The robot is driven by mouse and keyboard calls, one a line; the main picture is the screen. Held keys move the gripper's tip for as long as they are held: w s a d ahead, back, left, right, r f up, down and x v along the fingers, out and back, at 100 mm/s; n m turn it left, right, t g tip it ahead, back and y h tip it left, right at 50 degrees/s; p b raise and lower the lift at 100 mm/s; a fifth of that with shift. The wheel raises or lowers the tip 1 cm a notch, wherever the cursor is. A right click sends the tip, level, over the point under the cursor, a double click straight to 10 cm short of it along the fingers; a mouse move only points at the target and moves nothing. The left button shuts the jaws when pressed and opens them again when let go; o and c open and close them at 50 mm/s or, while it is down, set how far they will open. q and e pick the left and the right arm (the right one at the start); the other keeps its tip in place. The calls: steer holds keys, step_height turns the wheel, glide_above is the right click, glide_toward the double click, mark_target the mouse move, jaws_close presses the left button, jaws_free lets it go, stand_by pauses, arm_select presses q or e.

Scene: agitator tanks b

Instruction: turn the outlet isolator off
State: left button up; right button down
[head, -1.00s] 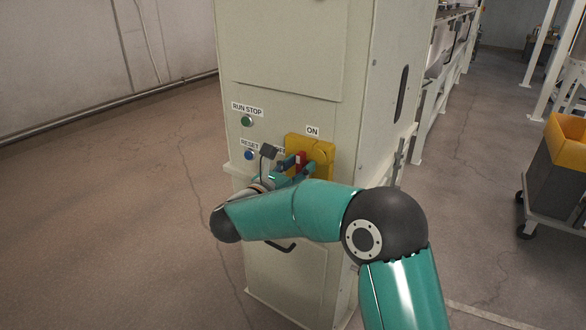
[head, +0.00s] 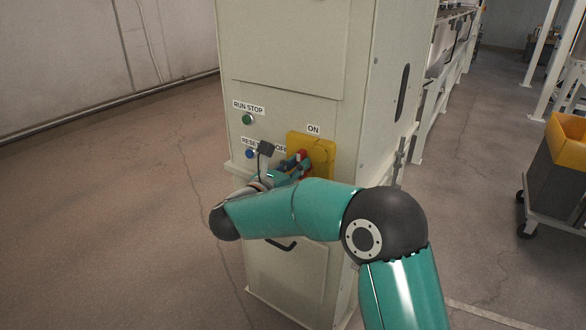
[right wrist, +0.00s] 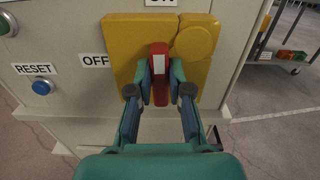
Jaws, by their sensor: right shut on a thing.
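The outlet isolator is a yellow plate (head: 323,150) with a red handle (right wrist: 160,60) on the front of a pale cabinet. An ON label (head: 313,129) is above it and an OFF label (right wrist: 95,61) to its left. In the right wrist view the handle stands about upright, its white mark at the top end toward ON. My right gripper (right wrist: 161,80) is shut on the handle, one finger on each side. In the head view the gripper (head: 302,164) and arm hide the handle's lower part. My left gripper is not in view.
A green RUN STOP button (head: 247,119) and a blue RESET button (right wrist: 43,87) are left of the isolator. A dark pull handle (head: 282,245) is below. A cart with a yellow bin (head: 567,140) stands at right. The floor at left is clear.

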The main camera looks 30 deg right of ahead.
steer(key=n, duration=0.5)
steer(key=w+f+n+p, duration=0.1)
steer(key=n, duration=0.5)
steer(key=n+p, duration=0.1)
steer(key=n, duration=0.5)
steer(key=shift+w+f, duration=0.2)
steer(key=shift+f, duration=0.2)
stand_by(0.3)
steer(key=c, duration=1.1)
jaws_free()
